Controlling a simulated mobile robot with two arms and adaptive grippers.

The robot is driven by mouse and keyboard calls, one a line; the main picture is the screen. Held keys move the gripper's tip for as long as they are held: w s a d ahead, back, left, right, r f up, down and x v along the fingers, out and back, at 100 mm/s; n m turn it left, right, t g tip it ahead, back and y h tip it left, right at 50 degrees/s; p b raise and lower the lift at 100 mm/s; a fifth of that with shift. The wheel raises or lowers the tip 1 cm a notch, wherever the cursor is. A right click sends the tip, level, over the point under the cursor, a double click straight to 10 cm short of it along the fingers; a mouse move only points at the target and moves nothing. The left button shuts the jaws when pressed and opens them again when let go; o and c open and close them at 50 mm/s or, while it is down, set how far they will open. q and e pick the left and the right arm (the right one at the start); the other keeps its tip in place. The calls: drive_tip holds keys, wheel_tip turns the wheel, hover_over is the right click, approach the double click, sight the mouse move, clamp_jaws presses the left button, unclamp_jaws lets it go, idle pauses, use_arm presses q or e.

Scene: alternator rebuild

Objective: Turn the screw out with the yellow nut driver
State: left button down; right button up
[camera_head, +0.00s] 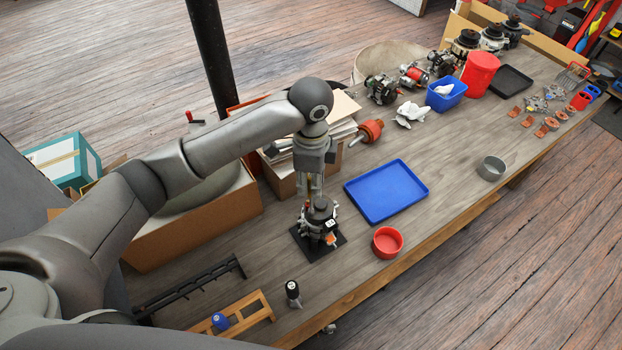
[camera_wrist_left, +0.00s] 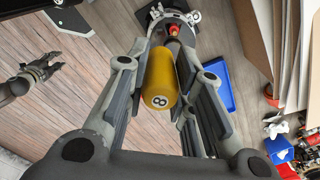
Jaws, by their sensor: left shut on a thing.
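My left gripper (camera_head: 312,184) points down over the alternator (camera_head: 321,215), which stands on a black plate (camera_head: 333,250). In the left wrist view, the left gripper (camera_wrist_left: 172,100) is shut on the yellow nut driver (camera_wrist_left: 160,82), whose round handle end carries an 8. The driver runs away from the camera toward the alternator (camera_wrist_left: 168,14), past a red part (camera_wrist_left: 173,29). The driver's tip and the screw are hidden, so I cannot tell whether they touch. My right gripper (camera_wrist_left: 42,72) is small at the left of the left wrist view, away from the alternator.
A blue tray (camera_head: 386,190) and a red bowl (camera_head: 387,242) lie right of the alternator. A black-and-white tool (camera_head: 293,292), a wooden rack (camera_head: 245,318) and a black rack (camera_head: 190,285) are near the front. Boxes (camera_head: 195,225) stand behind the arm. Bench is clear between tray and metal cup (camera_head: 491,168).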

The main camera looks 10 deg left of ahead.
use_arm(q)
drive_tip(key=shift+n, duration=1.1)
drive_tip(key=n, duration=1.8)
drive_tip(key=shift+r, duration=0.1)
